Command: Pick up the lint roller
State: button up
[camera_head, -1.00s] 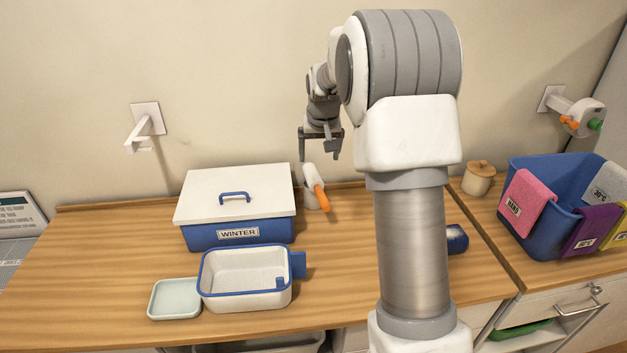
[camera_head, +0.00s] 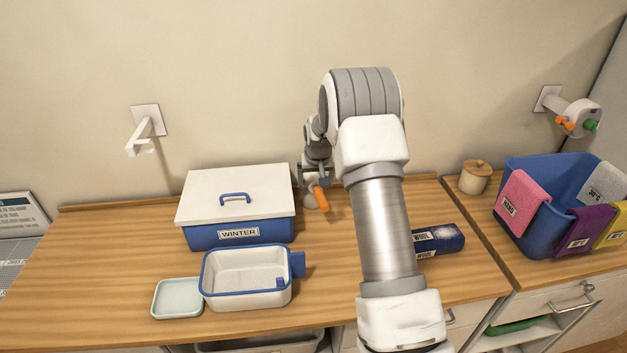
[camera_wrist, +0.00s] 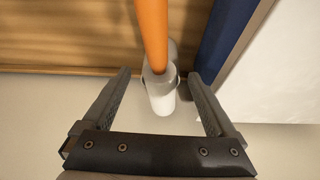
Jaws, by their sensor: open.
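The lint roller has an orange handle (camera_head: 321,199) and a white roller head, and it stands tilted at the back of the counter, right of the WINTER box. In the wrist view the orange handle (camera_wrist: 153,35) points away and the white head (camera_wrist: 162,98) lies between my open fingers. My gripper (camera_wrist: 158,85) is open, with one finger on each side of the roller and gaps showing on both sides. In the head view my gripper (camera_head: 314,178) is at the roller's upper end, and my arm partly hides it.
The white-lidded blue WINTER box (camera_head: 237,233) stands close left of the roller. A white and blue basin (camera_head: 247,298) and a pale dish (camera_head: 177,297) are in front. A blue WOOL box (camera_head: 440,240) lies right of my arm. The wall is close behind.

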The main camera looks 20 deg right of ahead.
jog(key=shift+x, duration=0.8)
grip_shut()
jog(key=shift+r, duration=0.15)
jog(key=shift+r, duration=0.5)
notch_tip(320, 180, up, 3)
jog(key=shift+w+f+b, duration=0.1)
jog(key=shift+b, duration=0.4)
jog(key=d+r, duration=0.3)
jog(key=d, duration=0.2)
jog(key=s+d+r+b, duration=0.1)
jog(key=d+r, duration=0.3)
jog(key=d, duration=0.2)
jog(key=shift+s+d, duration=0.25)
jog(key=shift+d, duration=0.05)
